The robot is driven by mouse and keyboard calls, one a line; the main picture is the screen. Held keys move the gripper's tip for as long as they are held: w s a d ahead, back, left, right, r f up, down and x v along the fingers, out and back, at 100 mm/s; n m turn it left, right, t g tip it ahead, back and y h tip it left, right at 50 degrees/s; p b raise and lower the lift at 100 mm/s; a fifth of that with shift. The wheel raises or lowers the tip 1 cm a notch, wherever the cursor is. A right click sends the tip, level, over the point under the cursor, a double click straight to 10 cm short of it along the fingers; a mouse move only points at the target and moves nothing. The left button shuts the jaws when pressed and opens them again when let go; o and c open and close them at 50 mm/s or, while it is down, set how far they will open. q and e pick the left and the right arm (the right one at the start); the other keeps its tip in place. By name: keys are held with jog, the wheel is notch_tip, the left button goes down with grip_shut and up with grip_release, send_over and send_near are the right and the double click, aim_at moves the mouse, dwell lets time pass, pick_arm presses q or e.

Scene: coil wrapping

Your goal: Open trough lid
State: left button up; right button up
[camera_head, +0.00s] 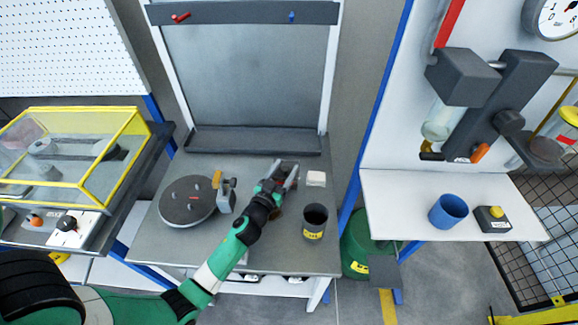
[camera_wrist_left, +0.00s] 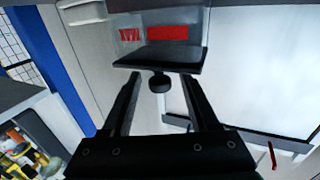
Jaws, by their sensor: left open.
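In the left wrist view, which appears upside down, a clear trough (camera_wrist_left: 128,36) with a red label has a dark lid (camera_wrist_left: 162,59) with a round knob (camera_wrist_left: 159,84). The lid looks closed. My left gripper (camera_wrist_left: 159,80) is open, with its two fingers on either side of the knob; whether they touch it I cannot tell. In the head view my left gripper (camera_head: 285,172) is over the middle bench, and it and the arm hide most of the trough there. My right gripper is not in view.
A dark cup (camera_head: 314,224) and a small white block (camera_head: 316,179) stand right of my gripper. A yellow-framed clear case (camera_head: 75,150) is further left. A back panel (camera_head: 245,75) rises behind.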

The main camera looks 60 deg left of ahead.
aim_at(289, 162)
pick_arm(q)
jog(key=shift+x, duration=1.65)
jog(key=shift+r, duration=0.1)
grip_shut()
